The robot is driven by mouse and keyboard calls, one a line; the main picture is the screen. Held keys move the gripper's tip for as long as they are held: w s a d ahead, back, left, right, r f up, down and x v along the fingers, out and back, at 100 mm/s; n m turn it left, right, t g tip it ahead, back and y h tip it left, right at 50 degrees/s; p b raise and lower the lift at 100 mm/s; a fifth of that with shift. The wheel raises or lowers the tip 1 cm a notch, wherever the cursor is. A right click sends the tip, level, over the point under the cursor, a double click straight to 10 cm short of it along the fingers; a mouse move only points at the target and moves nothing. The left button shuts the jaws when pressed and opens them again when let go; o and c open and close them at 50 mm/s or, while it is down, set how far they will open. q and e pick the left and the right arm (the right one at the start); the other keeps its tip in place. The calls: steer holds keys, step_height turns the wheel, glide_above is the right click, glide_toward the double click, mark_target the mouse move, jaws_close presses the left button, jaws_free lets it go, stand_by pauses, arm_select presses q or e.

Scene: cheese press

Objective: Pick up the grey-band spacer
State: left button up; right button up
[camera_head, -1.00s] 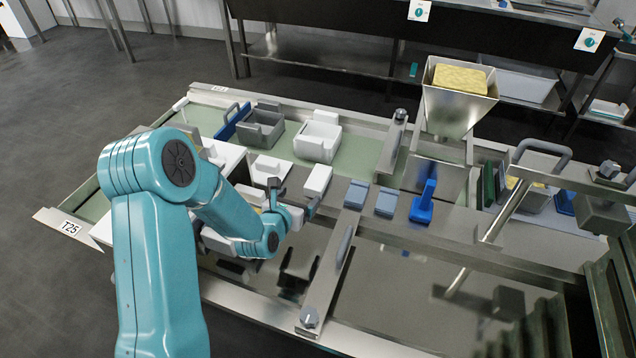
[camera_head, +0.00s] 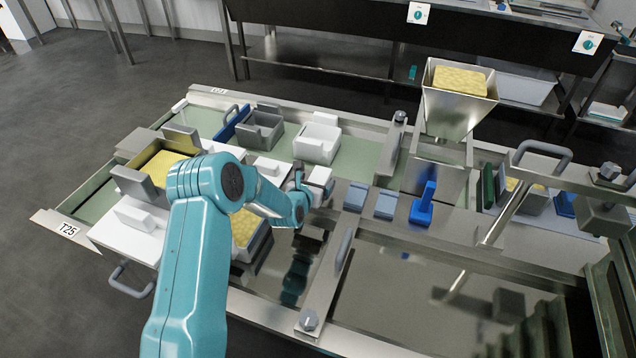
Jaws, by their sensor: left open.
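My left gripper (camera_head: 313,182) is open above the steel ledge in the middle. It is at a small white block (camera_head: 319,175), which the gripper partly covers; I cannot tell whether they touch. Two blue-grey blocks, a left one (camera_head: 356,196) and a right one (camera_head: 385,204), lie side by side on the ledge just right of the gripper. No grey band can be made out on any of these small blocks, so I cannot tell which is the grey-band spacer. My right gripper is not in view.
A blue handled tool (camera_head: 423,205) stands right of the blocks. A steel hopper (camera_head: 455,110) holds a yellow slab. Grey (camera_head: 262,129) and white (camera_head: 317,142) moulds sit behind. A steel bar (camera_head: 328,280) crosses the front. A press handle (camera_head: 541,147) rises at right.

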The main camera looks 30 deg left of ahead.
arm_select(q)
steer(key=x, duration=0.2)
steer(key=shift+w+f, duration=0.15)
steer(key=shift+w, duration=0.15)
steer(key=shift+a, duration=0.1)
steer(key=c, duration=1.2)
steer(key=shift+o, duration=0.2)
